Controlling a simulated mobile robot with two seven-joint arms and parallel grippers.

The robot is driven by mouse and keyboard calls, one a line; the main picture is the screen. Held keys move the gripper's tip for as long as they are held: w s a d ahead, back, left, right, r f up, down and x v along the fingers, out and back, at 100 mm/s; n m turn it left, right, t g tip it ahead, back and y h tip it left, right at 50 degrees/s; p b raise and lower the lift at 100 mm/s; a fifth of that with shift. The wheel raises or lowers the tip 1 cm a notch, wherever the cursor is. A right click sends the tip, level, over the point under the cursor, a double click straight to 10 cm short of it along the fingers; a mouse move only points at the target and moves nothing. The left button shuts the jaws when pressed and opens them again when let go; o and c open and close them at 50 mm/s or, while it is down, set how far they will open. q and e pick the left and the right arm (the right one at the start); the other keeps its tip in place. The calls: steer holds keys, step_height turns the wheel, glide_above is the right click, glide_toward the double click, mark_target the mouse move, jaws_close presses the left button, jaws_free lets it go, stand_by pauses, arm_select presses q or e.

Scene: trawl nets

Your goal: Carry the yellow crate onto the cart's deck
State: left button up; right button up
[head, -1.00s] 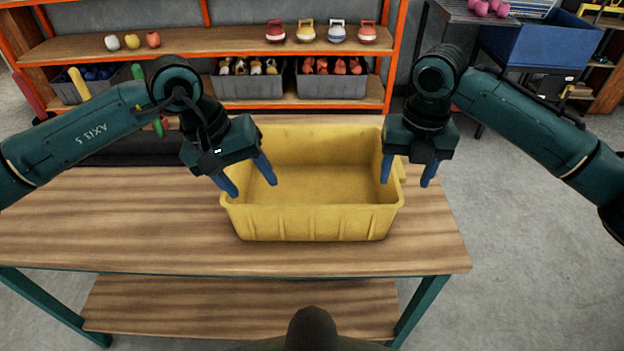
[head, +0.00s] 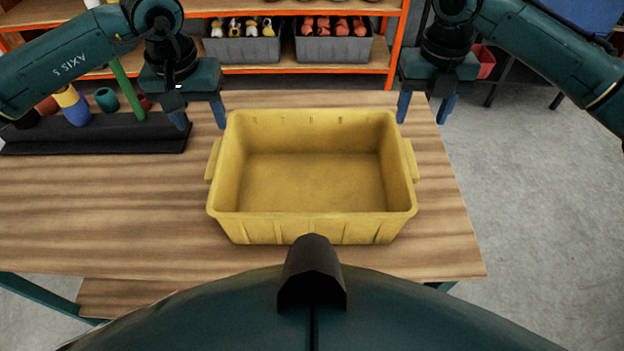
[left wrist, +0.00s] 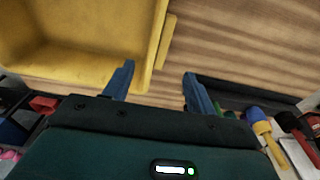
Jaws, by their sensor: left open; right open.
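The yellow crate (head: 310,225) stands upright and empty on the wooden table, with a handle ledge on its left and right ends. It also shows in the left wrist view (left wrist: 80,62), with its side ledge beyond the fingers. My left gripper (head: 200,116) is open and empty at the crate's back left corner. In the left wrist view my left gripper (left wrist: 158,80) has one finger over the crate's side and the other outside it. My right gripper (head: 425,110) is open and empty, just outside the crate's back right corner. The cart's deck cannot be made out.
The wooden table (head: 100,215) has free room left of the crate. A black rack (head: 60,143) with coloured items lies at its back left. Behind stands an orange-framed shelf (head: 398,35) with grey bins (head: 240,48). Open floor (head: 530,200) lies to the right.

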mark_target(217, 156)
arm_select(q)
steer(key=f, duration=0.4)
steer(key=w+f, duration=0.1)
steer(key=f, duration=0.7)
steer(key=shift+w+f, duration=0.15)
steer(key=shift+w, duration=0.1)
arm_select(e)
step_height(217, 156, down, 12)
steer(key=shift+f, duration=0.2)
arm_select(q)
steer(key=shift+c, duration=0.3)
arm_select(e)
steer(key=shift+c, duration=0.3)
arm_select(q)
jaws_close()
arm_select(e)
jaws_close()
steer(key=shift+r, duration=0.1)
